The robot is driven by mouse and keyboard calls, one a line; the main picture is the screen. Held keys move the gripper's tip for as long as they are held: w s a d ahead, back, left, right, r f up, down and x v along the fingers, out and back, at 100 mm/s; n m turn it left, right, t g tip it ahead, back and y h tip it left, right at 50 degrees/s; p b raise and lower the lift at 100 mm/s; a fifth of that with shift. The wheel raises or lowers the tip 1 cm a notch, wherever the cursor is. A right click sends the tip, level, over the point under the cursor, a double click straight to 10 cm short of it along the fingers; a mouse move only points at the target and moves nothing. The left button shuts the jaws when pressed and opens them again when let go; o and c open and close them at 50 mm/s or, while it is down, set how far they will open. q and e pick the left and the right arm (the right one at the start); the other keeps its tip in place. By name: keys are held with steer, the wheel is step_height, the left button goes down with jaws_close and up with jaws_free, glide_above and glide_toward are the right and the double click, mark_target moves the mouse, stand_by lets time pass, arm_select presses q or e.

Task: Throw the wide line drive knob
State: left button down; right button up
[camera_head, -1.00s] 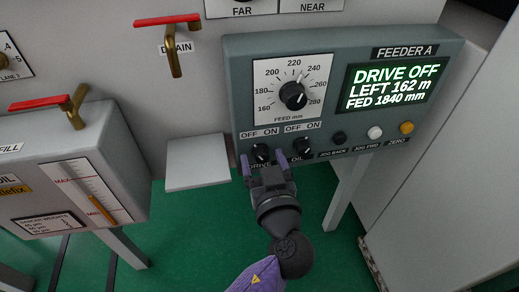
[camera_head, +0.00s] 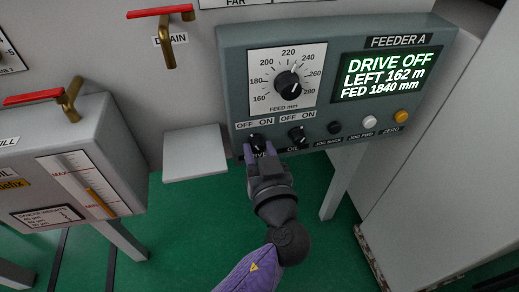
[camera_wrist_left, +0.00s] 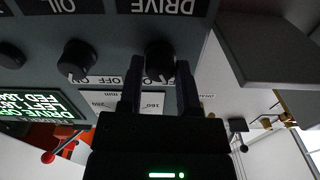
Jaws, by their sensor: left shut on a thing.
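The drive knob (camera_head: 256,140) is a small black rotary knob at the lower left of the grey FEEDER A panel (camera_head: 235,75), under an OFF/ON label. It also shows in the left wrist view (camera_wrist_left: 160,56), with a white pointer mark on its lower edge. My left gripper (camera_head: 258,150) is shut on it, one finger on each side, and partly hides the knob and its DRIVE label in the head view. The panel screen (camera_head: 390,74) reads DRIVE OFF, LEFT 162 m, FED 1840 mm. My right gripper is not in view.
A similar oil knob (camera_head: 297,134) sits just right of the drive knob. Black, white and orange buttons (camera_head: 401,116) follow further right. The feed dial (camera_head: 287,84) is above. A grey box (camera_head: 195,153) juts out at left, near an oil tank (camera_head: 105,150).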

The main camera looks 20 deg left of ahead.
arm_select(q)
steer(key=m+p, duration=0.1)
steer(key=m, duration=0.2)
steer(key=shift+r, duration=0.15)
steer(key=m+p, duration=0.2)
steer(key=m, duration=0.3)
steer(key=shift+m+p, duration=0.6)
steer(key=shift+m, duration=0.6)
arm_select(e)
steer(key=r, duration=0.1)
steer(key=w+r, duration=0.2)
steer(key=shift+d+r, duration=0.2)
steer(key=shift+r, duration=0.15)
arm_select(q)
steer(key=shift+m, duration=0.4)
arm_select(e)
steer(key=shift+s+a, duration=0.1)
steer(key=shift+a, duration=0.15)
arm_select(q)
steer(key=shift+c, duration=1.5)
jaws_free()
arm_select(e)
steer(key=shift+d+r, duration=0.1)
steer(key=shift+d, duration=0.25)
